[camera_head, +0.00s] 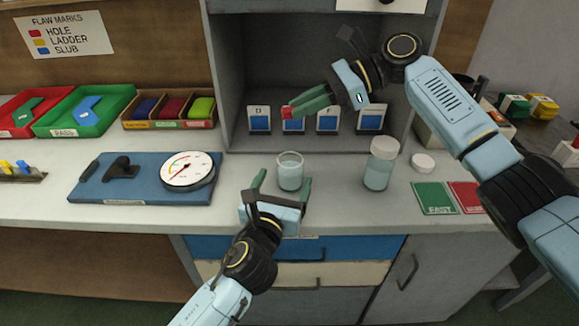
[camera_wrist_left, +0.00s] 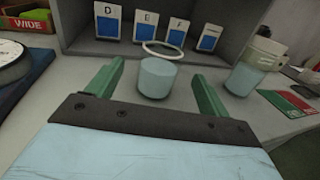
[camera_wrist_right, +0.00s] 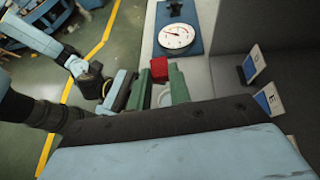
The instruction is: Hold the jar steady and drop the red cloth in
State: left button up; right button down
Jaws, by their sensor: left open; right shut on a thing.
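A small open glass jar (camera_head: 290,172) with pale blue contents stands on the grey counter, upright. My left gripper (camera_head: 283,180) is open, with its green fingers to either side of the jar. In the left wrist view the jar (camera_wrist_left: 157,78) stands between and a little beyond the fingertips, with gaps on both sides. My right gripper (camera_head: 294,110) is shut on a small red cloth (camera_head: 287,112), held in the air above and behind the jar. The cloth (camera_wrist_right: 159,69) shows at the fingertips in the right wrist view, where the jar is partly hidden by the fingers.
A taller jar (camera_head: 380,168) with a pale top stands right of the small jar, near a white disc (camera_head: 422,163). Green (camera_head: 434,198) and red cards lie farther right. A blue board (camera_head: 120,184) with a dial gauge (camera_head: 187,170) lies left. Lettered cards (camera_head: 259,119) stand in the cubby behind.

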aim_at(292, 163)
pick_arm(q)
jog(key=x, duration=0.6)
jog(key=shift+w+d, duration=0.15)
jog(key=shift+w, duration=0.25)
jog(key=c, duration=1.2)
jog(key=shift+o, duration=0.2)
pick_arm(e)
jog(key=shift+f, duration=4.3)
jog(key=c, duration=1.2)
grip_release()
jog(key=shift+d, duration=0.1)
